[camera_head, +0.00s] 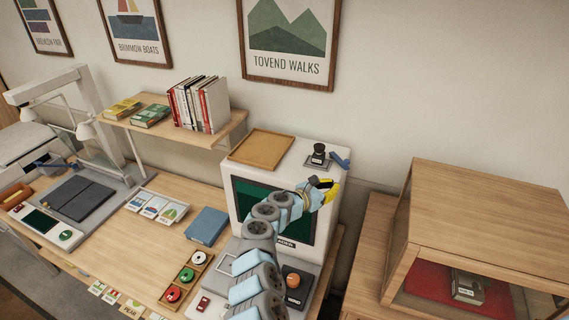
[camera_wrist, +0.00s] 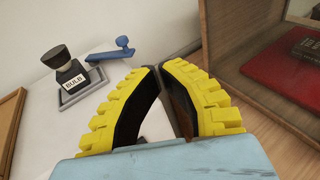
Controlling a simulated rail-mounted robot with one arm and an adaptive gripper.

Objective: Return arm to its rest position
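My gripper (camera_head: 331,187) has yellow ribbed fingers and is raised in front of the upper right part of the white reader machine (camera_head: 336,222). In the wrist view my gripper (camera_wrist: 160,66) has its two fingertips close together. I see nothing held between them. My arm with its blue and grey links reaches up from the bottom of the head view. A dark bottle labelled BULB (camera_wrist: 70,76) stands in a small grey tray (camera_wrist: 92,90) on the machine's top, left of the fingers. A blue lever-like part (camera_wrist: 112,50) lies beside it.
An empty wooden tray (camera_head: 261,149) lies on the machine's top. A wooden display case (camera_head: 485,200) with a red base stands at the right. A shelf (camera_head: 190,130) with books is at the back left. A blue book (camera_head: 206,226) and a tray of coloured spools (camera_head: 186,279) lie on the desk.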

